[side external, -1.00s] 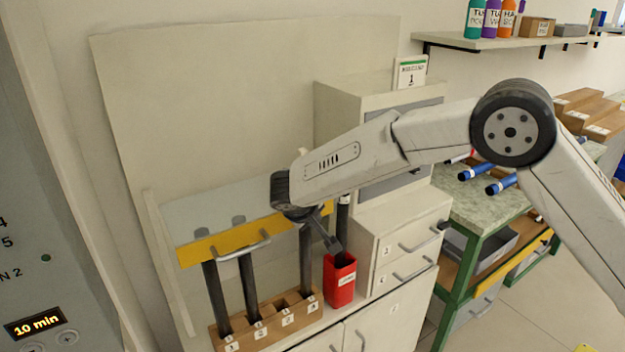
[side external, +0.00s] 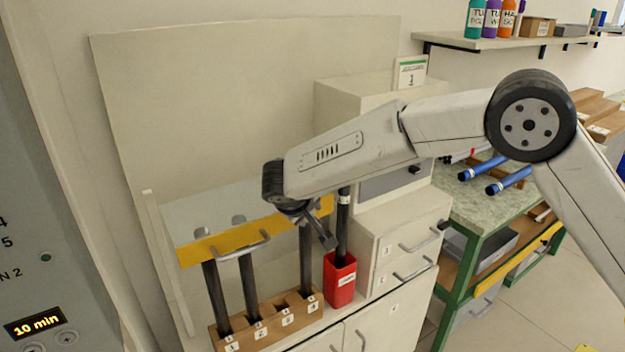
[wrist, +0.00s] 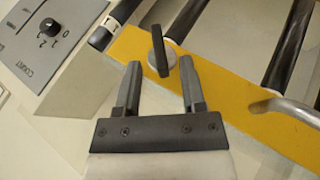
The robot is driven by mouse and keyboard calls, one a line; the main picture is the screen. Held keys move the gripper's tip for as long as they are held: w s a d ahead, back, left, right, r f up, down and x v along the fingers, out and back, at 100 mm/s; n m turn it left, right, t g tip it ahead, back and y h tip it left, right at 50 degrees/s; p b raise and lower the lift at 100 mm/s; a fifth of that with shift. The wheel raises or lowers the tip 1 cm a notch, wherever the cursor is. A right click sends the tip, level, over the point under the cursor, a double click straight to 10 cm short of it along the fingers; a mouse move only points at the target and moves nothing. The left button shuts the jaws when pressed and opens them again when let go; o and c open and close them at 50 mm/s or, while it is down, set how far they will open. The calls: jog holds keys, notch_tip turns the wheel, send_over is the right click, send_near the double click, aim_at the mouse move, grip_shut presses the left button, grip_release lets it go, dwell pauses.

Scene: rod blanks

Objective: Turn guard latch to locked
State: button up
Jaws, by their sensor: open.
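The guard latch (wrist: 160,50) is a dark lever on a grey round base, near the end of the yellow guard bar (wrist: 222,92) in the wrist view. The lever lies at an angle across the bar. My gripper (wrist: 160,74) is open, its two fingertips just short of the latch in the picture, with the lever's near end lined up between them. I cannot tell whether they touch it. In the side view my gripper (side external: 325,238) is at the right end of the yellow bar (side external: 222,243), and the latch is hidden there.
A bar handle (side external: 243,246) sticks out from the guard. Black rods stand in a numbered wooden block (side external: 265,322) below; another stands in a red bin (side external: 340,281) just right of my gripper. A knob panel (wrist: 50,40) lies upper left in the wrist view.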

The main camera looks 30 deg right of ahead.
jog(key=shift+v, duration=2.3)
